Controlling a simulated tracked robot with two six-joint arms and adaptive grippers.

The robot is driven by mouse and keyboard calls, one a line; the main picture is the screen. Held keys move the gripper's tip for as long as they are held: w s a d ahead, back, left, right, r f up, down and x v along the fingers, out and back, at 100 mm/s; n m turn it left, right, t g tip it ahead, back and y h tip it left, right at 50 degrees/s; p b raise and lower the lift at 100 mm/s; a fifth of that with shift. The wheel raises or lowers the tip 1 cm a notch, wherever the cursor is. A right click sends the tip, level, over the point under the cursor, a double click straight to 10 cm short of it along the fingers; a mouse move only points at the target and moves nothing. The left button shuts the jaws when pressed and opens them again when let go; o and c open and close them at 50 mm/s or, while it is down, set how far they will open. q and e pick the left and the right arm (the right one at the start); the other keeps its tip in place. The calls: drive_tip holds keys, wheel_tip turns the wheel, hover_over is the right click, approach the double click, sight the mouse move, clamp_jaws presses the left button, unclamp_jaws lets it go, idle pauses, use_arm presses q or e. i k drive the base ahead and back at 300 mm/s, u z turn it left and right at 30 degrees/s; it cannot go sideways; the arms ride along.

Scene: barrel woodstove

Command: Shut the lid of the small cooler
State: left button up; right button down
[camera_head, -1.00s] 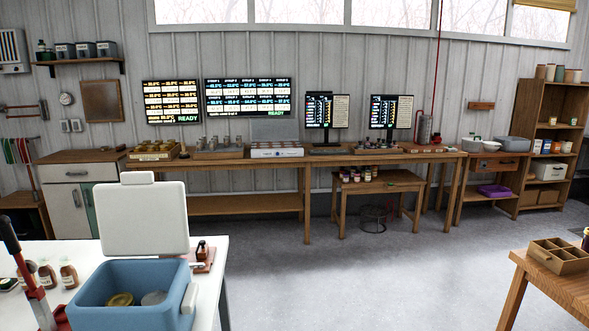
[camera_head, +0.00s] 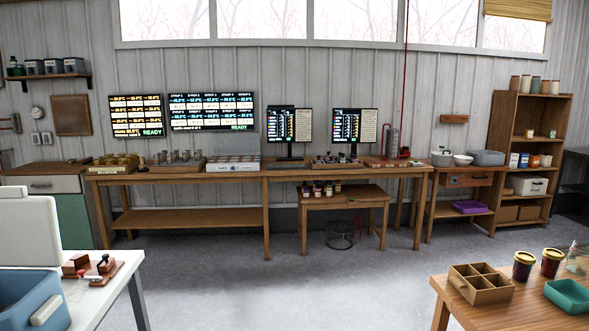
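The small cooler (camera_head: 28,303) is blue and stands on a white table at the lower left, cut off by the picture's left and bottom edges. Its white lid (camera_head: 28,231) stands upright, open, at the back of the cooler. A pale handle (camera_head: 47,310) shows on the cooler's right side. The part of the inside in view looks dark, and I cannot tell what lies in it. Neither of my grippers shows in the head view.
Stamps on a wooden block (camera_head: 95,268) lie beside the cooler on the white table (camera_head: 118,288). A wooden table (camera_head: 425,284) at the lower right holds a divided box (camera_head: 480,284), dark jars (camera_head: 523,265) and a green tray (camera_head: 569,296). Open floor (camera_head: 270,295) lies between the tables.

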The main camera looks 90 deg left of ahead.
sight(31, 234)
drive_tip(key=z, duration=0.25)
drive_tip(key=i, duration=0.7)
drive_tip(key=u, duration=1.3)
drive_tip(key=i, duration=0.15)
drive_tip(key=u, duration=1.9)
drive_tip(key=i, duration=0.25)
drive_tip(key=u, duration=1.8)
drive_tip(key=k, duration=0.5)
drive_tip(key=u, duration=0.5)
drive_tip(key=i, duration=1.55)
drive_tip(key=z, duration=0.5)
